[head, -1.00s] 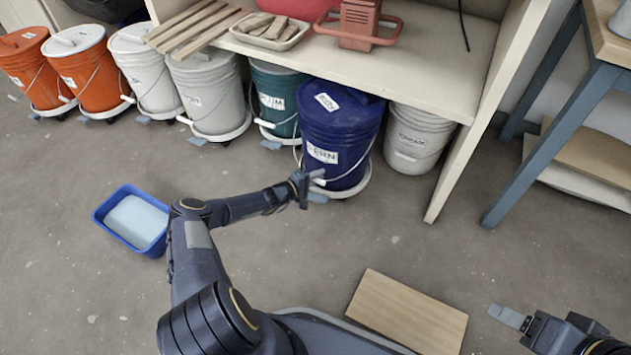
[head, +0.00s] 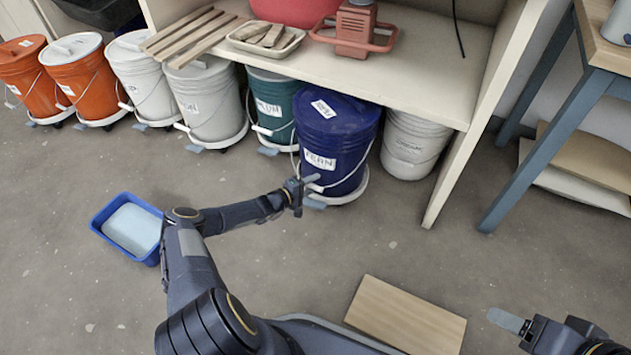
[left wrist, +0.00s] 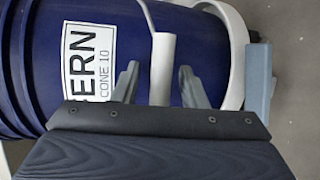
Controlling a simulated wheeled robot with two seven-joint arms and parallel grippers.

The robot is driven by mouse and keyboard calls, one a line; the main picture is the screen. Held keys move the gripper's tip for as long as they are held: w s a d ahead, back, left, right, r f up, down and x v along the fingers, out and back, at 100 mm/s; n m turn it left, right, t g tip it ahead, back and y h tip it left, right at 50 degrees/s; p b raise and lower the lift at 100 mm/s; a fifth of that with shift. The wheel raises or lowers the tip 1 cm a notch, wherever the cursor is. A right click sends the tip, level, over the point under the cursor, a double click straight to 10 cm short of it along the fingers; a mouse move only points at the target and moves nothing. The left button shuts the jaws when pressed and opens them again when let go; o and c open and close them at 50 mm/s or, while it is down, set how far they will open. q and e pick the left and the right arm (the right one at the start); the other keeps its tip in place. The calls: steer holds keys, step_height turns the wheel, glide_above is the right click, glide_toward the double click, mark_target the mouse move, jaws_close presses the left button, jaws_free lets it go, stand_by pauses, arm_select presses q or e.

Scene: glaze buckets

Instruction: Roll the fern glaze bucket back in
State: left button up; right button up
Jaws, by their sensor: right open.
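The fern glaze bucket (head: 335,140) is dark blue with a lid and a white FERN label, on a white wheeled base (head: 350,194). It stands upright at the shelf's front edge, sticking out past its neighbours. Its label (left wrist: 92,58) and white handle grip (left wrist: 163,68) fill much of the left wrist view. My left gripper (head: 308,187) is at the bucket's lower front. Its fingers (left wrist: 158,82) are apart on either side of the handle grip, with gaps visible. My right gripper (head: 510,322) is open and empty above the floor at lower right.
A teal bucket (head: 272,105) stands left and a white bucket (head: 412,145) right, under the shelf (head: 430,80). Grey and orange buckets line the far left. A blue tub (head: 130,228) and a wooden board (head: 405,317) lie on the floor. A blue-legged table (head: 545,140) stands right.

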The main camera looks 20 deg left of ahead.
arm_select(q)
steer(key=p+v, duration=0.2)
steer(key=v, duration=0.4)
steer(key=shift+r, duration=0.1)
